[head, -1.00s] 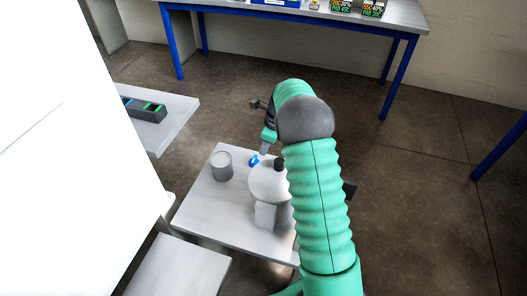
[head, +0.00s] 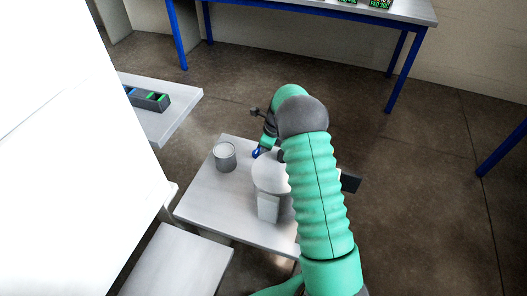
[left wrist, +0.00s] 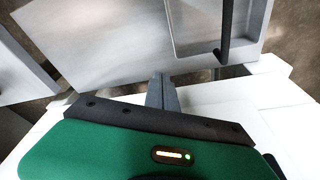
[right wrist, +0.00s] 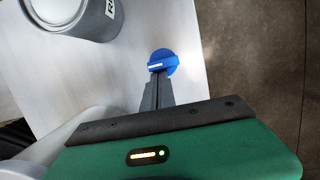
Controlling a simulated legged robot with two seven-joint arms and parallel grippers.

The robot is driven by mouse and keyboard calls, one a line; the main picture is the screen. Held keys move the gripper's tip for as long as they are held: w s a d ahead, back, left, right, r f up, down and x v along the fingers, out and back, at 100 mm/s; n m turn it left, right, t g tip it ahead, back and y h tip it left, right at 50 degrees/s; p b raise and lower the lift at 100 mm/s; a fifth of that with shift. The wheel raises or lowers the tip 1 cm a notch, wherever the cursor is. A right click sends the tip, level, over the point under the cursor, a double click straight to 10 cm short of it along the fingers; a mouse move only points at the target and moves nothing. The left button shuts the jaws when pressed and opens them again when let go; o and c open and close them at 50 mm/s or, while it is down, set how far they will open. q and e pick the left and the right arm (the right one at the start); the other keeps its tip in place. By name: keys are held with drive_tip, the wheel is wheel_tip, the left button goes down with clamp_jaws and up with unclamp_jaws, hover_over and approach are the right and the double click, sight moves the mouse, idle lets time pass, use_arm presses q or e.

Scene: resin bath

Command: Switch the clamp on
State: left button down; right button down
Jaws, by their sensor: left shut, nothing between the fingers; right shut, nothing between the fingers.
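A blue rotary knob (head: 256,153) with a white mark sits on the light grey table (head: 215,205), behind a pale round-topped device (head: 270,178). I cannot tell which part is the clamp itself. In the right wrist view the knob (right wrist: 163,62) lies right at the tips of my right gripper (right wrist: 158,76). Its fingers are shut with nothing between them and overlap the knob's near edge; I cannot tell if they touch. In the head view my right gripper (head: 265,146) partly hides the knob. My left gripper (left wrist: 161,77) shows only in the left wrist view, shut and empty.
A grey can (head: 225,157) stands left of the knob. A side table (head: 172,118) holds a dark tray (head: 149,99) with coloured pieces. A large white surface (head: 70,150) fills the left. A blue-legged bench (head: 300,12) stands at the back.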

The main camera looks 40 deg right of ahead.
drive_tip(key=shift+a, duration=0.1)
drive_tip(key=shift+r+m+p, duration=0.1)
drive_tip(key=shift+m+p, duration=0.5)
drive_tip(key=shift+p, duration=0.2)
